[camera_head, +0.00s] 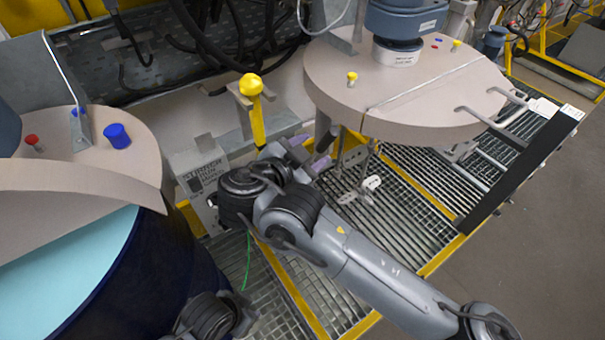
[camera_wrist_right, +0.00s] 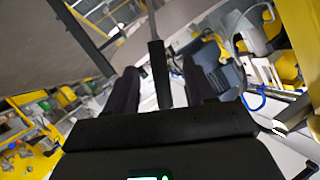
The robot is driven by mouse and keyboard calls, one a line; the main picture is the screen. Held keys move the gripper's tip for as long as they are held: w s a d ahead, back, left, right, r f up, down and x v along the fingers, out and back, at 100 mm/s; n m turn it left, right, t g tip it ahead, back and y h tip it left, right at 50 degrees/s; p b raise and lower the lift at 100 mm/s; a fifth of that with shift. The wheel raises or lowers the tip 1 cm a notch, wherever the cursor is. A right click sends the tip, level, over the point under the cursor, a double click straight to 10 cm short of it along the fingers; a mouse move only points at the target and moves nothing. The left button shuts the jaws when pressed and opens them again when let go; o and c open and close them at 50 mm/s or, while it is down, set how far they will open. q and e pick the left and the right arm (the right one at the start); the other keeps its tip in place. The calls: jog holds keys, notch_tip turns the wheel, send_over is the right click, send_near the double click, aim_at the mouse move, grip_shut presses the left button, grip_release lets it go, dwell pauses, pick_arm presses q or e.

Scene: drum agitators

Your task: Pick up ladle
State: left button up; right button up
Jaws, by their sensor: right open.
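In the right wrist view, a dark handle with a thin metal rod, which looks like the ladle (camera_wrist_right: 158,75), stands between the two black fingers of my right gripper (camera_wrist_right: 160,88). Gaps show on both sides of the handle, so the fingers are open around it and not closed on it. In the head view my right gripper (camera_head: 312,160) reaches in below the edge of the right drum lid, past my dark wrist. I cannot make out the ladle clearly there. The ladle's bowl is not visible in either view. My left gripper is not in view.
The beige right drum lid (camera_head: 400,95) overhangs close to my right gripper. A yellow-knobbed post (camera_head: 256,115) stands just behind it. An open dark blue drum (camera_head: 125,275) with pale blue contents is at left. White tags (camera_head: 345,198) hang above the metal grating (camera_head: 400,225).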

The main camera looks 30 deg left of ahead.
aim_at(321, 147)
jog(key=shift+x, duration=2.9)
jog(key=shift+d, duration=0.15)
jog(key=shift+c, duration=0.2)
grip_shut()
